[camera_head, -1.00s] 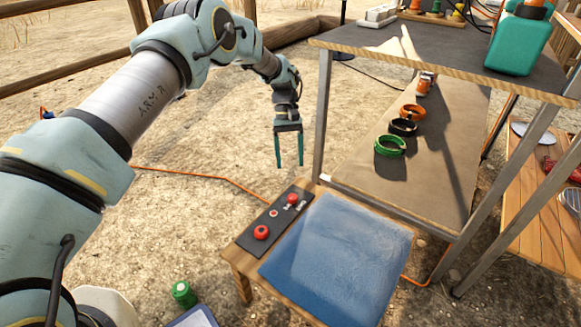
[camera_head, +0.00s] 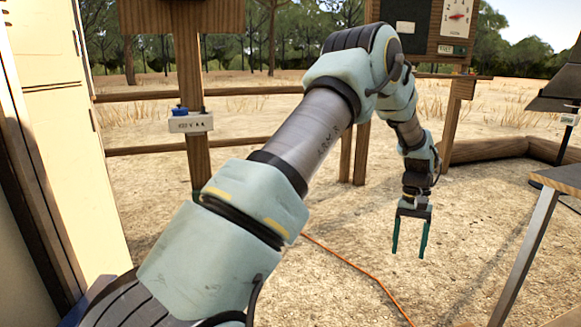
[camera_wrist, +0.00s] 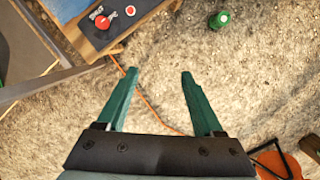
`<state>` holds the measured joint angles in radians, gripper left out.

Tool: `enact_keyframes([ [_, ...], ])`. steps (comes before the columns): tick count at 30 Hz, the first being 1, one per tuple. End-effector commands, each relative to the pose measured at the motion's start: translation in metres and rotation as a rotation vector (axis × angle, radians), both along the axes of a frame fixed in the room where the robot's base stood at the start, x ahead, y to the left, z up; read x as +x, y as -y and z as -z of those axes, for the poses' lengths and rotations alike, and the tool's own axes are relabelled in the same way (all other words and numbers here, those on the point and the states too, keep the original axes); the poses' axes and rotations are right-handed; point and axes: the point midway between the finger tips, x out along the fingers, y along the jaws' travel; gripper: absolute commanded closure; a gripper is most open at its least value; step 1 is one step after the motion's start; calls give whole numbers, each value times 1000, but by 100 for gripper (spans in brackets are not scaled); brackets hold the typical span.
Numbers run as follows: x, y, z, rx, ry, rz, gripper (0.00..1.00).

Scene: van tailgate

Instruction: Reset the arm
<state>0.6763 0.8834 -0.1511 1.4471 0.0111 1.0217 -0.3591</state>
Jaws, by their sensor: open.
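My gripper (camera_head: 409,250) hangs at the end of my arm, pointing down over bare sandy ground in the head view. Its two teal fingers are apart with nothing between them. In the wrist view my gripper (camera_wrist: 152,85) is also open and empty above the ground. My arm reaches out from the lower left, bends at the elbow and drops to the wrist. The gripper touches nothing that I can see.
A table edge (camera_head: 558,178) stands at the right. A wooden post (camera_head: 188,100) with a small labelled box (camera_head: 191,123) stands left of centre. An orange cable (camera_head: 350,264) crosses the ground. The wrist view shows a red-button panel (camera_wrist: 112,17) and a green can (camera_wrist: 219,20).

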Motion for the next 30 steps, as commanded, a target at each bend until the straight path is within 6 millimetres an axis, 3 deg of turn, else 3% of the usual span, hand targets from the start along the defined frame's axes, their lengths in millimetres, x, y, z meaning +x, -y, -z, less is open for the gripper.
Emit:
enact_keyframes([
  [1,11,-31,-17,-11,25,-27,31],
  [3,20,-72,-34,-27,62,-55,31],
  [7,23,-151,-62,-48,127,-112,31],
  [12,1,-249,-89,-66,214,-191,31],
  [15,-19,-293,-98,-71,257,-229,31],
  [18,-41,-327,-102,-72,292,-263,31],
  [24,-86,-375,-106,-71,351,-320,31],
  [26,-100,-387,-106,-70,367,-339,31],
  [30,-98,-385,-139,-71,366,-332,31],
])
